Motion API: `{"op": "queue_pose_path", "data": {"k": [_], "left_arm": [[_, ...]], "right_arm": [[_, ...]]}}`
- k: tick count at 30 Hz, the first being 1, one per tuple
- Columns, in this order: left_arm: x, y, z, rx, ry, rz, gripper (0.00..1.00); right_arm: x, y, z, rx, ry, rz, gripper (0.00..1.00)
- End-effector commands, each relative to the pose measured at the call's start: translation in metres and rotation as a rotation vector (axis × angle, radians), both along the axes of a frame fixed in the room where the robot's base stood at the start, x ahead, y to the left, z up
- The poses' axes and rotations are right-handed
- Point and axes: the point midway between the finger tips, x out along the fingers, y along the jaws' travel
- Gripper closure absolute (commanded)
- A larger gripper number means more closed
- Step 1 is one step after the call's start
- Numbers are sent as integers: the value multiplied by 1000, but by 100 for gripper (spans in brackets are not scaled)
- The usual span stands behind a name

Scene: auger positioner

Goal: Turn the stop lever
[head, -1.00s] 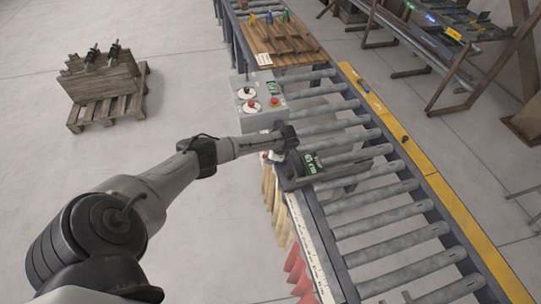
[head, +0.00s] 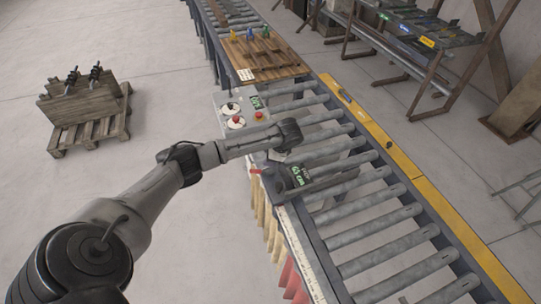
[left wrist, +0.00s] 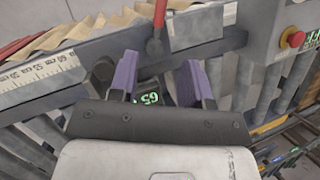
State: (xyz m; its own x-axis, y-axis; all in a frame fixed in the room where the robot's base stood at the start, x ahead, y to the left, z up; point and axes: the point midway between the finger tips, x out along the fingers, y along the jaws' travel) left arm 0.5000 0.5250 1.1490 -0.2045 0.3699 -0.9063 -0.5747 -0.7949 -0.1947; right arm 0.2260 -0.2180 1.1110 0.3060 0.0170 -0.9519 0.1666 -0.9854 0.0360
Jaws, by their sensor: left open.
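The stop (head: 299,178), a dark block with a green-lit display, sits on the near rail of the roller conveyor. Its display (left wrist: 149,98) also shows between my fingers in the left wrist view. The stop lever has a red handle (head: 256,171) that sticks out on the near side of the stop. In the left wrist view the red handle (left wrist: 160,14) tops a dark stem, ahead of the fingers. My left gripper (left wrist: 160,82) is open, its two purple fingers apart with nothing between the tips. In the head view my own wrist hides its fingers. My right gripper is not in view.
A control box (head: 243,115) with dials and a red button stands on the near rail, behind my left wrist. A ruler (left wrist: 38,73) runs along the rail. A wooden board (head: 262,58) with coloured pieces lies farther up. A pallet with a crate (head: 85,105) stands left.

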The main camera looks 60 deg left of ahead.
Motion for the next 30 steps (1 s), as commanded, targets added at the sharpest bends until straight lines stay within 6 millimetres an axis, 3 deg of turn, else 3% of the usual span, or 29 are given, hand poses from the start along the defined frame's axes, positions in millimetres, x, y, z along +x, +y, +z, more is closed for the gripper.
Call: {"op": "queue_pose_path", "data": {"k": [14, 19, 23, 28, 30], "left_arm": [[2, -4, 11, 0, 0, 0, 56], [1, -16, 0, -3, -10, -18, 70], [-7, -59, -36, -17, -58, -71, 83], [-33, -137, -86, -67, -192, -122, 99], [-47, -165, -100, -93, -255, -121, 100]], "right_arm": [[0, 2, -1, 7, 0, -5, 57], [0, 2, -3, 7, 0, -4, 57], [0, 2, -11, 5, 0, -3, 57], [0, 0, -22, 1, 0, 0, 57], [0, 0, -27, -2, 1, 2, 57]]}}
